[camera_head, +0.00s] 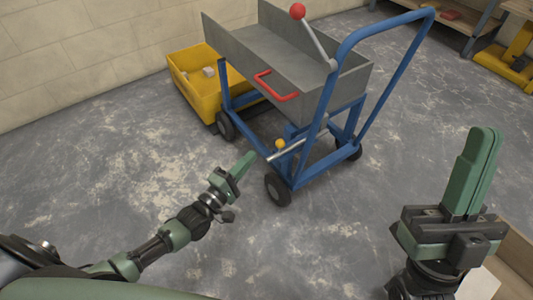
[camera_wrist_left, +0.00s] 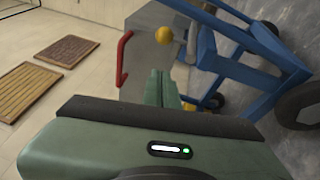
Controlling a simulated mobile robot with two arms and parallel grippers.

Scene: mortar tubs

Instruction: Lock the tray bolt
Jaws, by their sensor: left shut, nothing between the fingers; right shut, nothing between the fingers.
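The tray bolt is a pale metal rod (camera_head: 297,146) with a yellow knob (camera_head: 280,143), low on the near side of the blue cart. The knob also shows in the left wrist view (camera_wrist_left: 163,35), just beyond my fingertips. The grey tray (camera_head: 290,62) sits on the cart with a red handle (camera_head: 275,86) on its side. My left gripper (camera_head: 249,158) is shut and empty, just left of the knob and apparently apart from it. Its fingers (camera_wrist_left: 161,75) point towards the knob in the wrist view. My right gripper (camera_head: 485,134) is shut and empty, raised at the right, away from the cart.
The blue cart frame (camera_head: 385,90) has dark wheels near my left gripper. A lever with a red ball (camera_head: 298,11) rises from the tray. A yellow tub (camera_head: 195,72) stands behind the cart by the wall. Shelving (camera_head: 465,20) is at the back right. The floor in front is clear.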

